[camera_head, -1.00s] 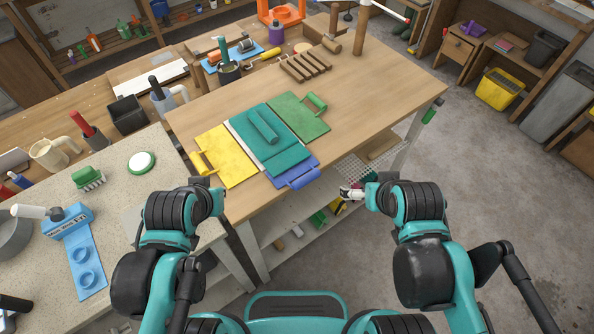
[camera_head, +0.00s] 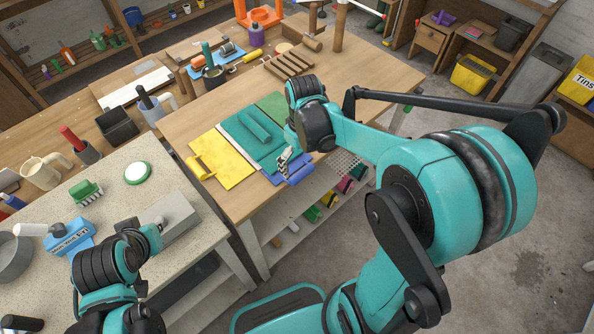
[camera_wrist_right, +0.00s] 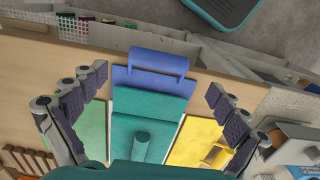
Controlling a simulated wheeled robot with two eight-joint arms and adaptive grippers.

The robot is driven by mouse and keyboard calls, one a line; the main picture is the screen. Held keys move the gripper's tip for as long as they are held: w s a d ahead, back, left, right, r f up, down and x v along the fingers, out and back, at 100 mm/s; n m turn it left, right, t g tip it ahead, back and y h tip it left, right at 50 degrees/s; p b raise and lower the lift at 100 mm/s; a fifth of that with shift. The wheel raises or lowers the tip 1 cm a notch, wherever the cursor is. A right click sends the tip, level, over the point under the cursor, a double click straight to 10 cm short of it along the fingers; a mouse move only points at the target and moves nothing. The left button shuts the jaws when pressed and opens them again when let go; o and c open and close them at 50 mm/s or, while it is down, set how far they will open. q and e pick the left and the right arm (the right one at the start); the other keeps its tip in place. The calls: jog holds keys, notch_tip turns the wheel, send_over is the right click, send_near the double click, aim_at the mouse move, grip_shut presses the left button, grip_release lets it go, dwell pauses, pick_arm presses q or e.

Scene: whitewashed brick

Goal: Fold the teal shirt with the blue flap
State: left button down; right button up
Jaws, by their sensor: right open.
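The teal shirt (camera_head: 240,147) lies flat on a folding board on the wooden table, with a raised teal roll or handle on its middle. The blue flap (camera_head: 297,176) is at the board's near edge; its blue handle (camera_wrist_right: 157,59) shows in the right wrist view. The yellow flap (camera_head: 230,168) lies left of the shirt and the green flap (camera_head: 272,103) lies beyond it, partly behind my right arm. My right gripper (camera_head: 284,160) is open above the blue flap, its fingers apart on either side in the wrist view. My left gripper's fingers (camera_head: 160,228) are not clear.
A slatted wooden rack (camera_head: 289,64) and a blue tray (camera_head: 217,64) with tools stand farther back on the table. A stone counter (camera_head: 120,205) at left holds a green brush, a round white-green lid and a blue holder. The table's near edge lies below the blue flap.

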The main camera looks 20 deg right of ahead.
aim_at(302, 172)
notch_tip(302, 172, down, 5)
jog(key=shift+f+b, duration=0.1)
jog(key=shift+b, duration=0.65)
jog(key=c, duration=1.7)
jog(key=shift+w, duration=0.1)
